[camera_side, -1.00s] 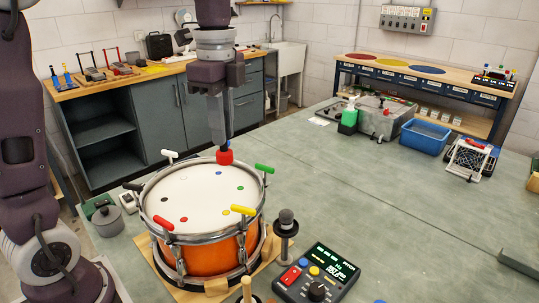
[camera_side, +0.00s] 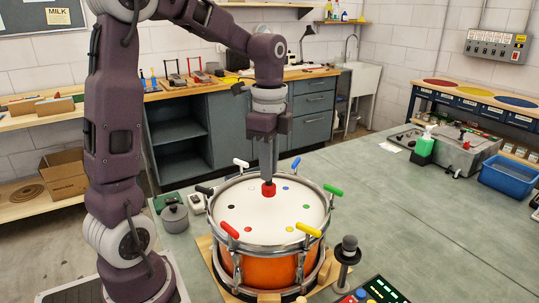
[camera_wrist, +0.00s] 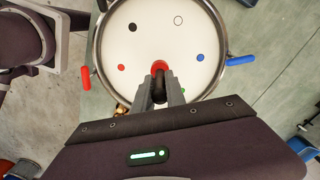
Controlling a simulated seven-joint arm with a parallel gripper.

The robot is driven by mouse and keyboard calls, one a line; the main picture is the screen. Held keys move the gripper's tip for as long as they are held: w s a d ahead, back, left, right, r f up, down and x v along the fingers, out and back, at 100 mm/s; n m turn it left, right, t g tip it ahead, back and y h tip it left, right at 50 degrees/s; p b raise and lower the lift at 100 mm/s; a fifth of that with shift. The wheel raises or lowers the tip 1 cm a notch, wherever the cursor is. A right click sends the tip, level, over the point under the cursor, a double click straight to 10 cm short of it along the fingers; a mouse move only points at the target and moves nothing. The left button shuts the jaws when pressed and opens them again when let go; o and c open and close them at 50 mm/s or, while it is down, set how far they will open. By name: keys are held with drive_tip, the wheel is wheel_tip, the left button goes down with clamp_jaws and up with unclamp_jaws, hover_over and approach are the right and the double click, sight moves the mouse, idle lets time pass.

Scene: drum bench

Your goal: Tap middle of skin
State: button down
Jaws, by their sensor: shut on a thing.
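The drum (camera_side: 262,268) has an orange shell, a chrome rim and a white skin (camera_side: 250,212) with small coloured dots in a ring. My gripper (camera_side: 268,176) points straight down over the skin. It is shut on a tapper with a red head (camera_side: 268,189), which also shows in the wrist view (camera_wrist: 160,66). In the side view the head is slightly beyond the skin's middle. I cannot tell whether it touches the skin. In the wrist view my gripper (camera_wrist: 159,88) hides part of the skin's near side.
Coloured handles, such as the red (camera_side: 229,229), yellow (camera_side: 308,229) and green (camera_side: 333,190) ones, stick out around the rim. A dark-topped stand (camera_side: 348,250) is close on the right. A grey pot (camera_side: 174,214) stands left.

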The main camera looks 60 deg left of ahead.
sight(269, 185)
wheel_tip(269, 185, down, 4)
drive_tip(key=shift+r, duration=0.2)
wheel_tip(269, 185, up, 5)
drive_tip(key=shift+r, duration=0.1)
idle(1.8)
